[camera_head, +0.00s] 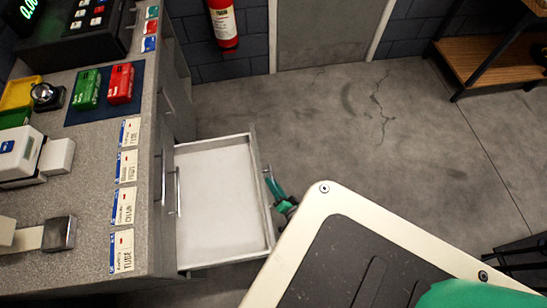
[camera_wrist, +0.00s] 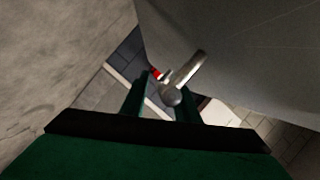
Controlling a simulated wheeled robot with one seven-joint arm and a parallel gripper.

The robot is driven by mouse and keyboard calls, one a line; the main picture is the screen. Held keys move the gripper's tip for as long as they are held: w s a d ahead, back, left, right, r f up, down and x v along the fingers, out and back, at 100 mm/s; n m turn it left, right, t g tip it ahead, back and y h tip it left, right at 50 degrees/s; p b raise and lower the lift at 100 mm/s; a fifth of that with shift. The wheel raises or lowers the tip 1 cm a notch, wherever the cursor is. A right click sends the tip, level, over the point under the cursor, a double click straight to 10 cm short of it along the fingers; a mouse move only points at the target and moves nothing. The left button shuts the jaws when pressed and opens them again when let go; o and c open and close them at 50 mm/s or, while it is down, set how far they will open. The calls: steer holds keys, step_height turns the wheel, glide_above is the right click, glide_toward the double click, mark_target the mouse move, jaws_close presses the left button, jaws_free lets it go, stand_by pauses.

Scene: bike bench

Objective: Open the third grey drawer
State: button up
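One grey drawer (camera_head: 262,205) stands pulled out from the bench, with an empty-looking pale inside. Which drawer in the stack it is cannot be told from this view above. Its bar handle (camera_head: 267,178) is on the front, at the right. My gripper (camera_head: 284,203) is just outside that front, by the handle, partly hidden by my arm. In the wrist view the two green fingers of my gripper (camera_wrist: 163,88) are spread apart. The metal handle (camera_wrist: 187,72) shows between and beyond their tips, with a gap on the left finger's side.
Another bar handle (camera_head: 178,190) shows on the closed bench front. The bench top (camera_head: 85,185) carries labels, a green box (camera_head: 87,88) and a red box (camera_head: 121,84). A fire extinguisher (camera_head: 223,22) hangs at the back wall. The floor (camera_head: 330,120) beyond the drawer is clear.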

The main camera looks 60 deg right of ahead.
steer(key=v, duration=1.1)
steer(key=shift+w, duration=0.15)
stand_by(0.3)
